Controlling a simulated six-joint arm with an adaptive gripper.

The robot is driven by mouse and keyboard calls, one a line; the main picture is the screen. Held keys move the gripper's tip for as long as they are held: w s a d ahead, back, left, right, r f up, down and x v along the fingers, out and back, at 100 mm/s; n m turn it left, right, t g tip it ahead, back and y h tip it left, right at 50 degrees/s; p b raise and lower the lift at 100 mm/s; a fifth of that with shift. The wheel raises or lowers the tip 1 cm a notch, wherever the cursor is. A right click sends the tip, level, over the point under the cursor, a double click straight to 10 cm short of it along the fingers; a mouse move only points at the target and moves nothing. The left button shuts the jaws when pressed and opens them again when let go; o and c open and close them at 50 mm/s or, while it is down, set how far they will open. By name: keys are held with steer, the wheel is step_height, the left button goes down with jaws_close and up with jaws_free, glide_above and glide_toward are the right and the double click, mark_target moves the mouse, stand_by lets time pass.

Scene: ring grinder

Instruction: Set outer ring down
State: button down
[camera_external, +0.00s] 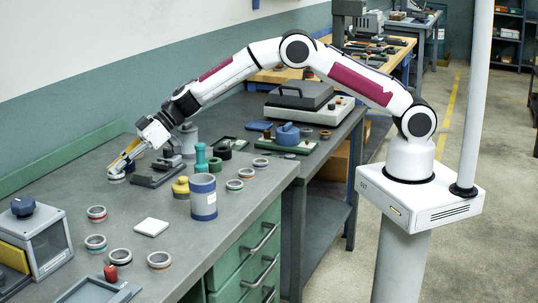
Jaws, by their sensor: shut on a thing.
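My gripper (131,160) is at the far left part of the grey bench, low over its surface. It is shut on an outer ring (116,174), of which a pale part shows just below the fingertips. The ring is at or very near the bench top; I cannot tell whether it touches. Several other rings lie on the bench, among them a red-banded ring (96,213), a ring near the front (159,261) and a ring near the bench's right edge (247,173).
A dark grey fixture (157,174) stands close right of my gripper. A blue-grey cylinder (203,197), a yellow knobbed piece (181,187) and a green piece (201,157) stand further right. A white square (151,227) lies on open bench. A windowed box (36,240) is at the left.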

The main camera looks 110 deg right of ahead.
mark_target(119, 177)
steer(key=shift+f, duration=1.85)
steer(key=c, duration=2.2)
jaws_free()
steer(key=shift+f, duration=0.1)
steer(key=shift+o, duration=0.2)
steer(key=shift+s+d+r, duration=0.1)
steer(key=shift+s+r, duration=0.35)
steer(key=shift+v, duration=5.45)
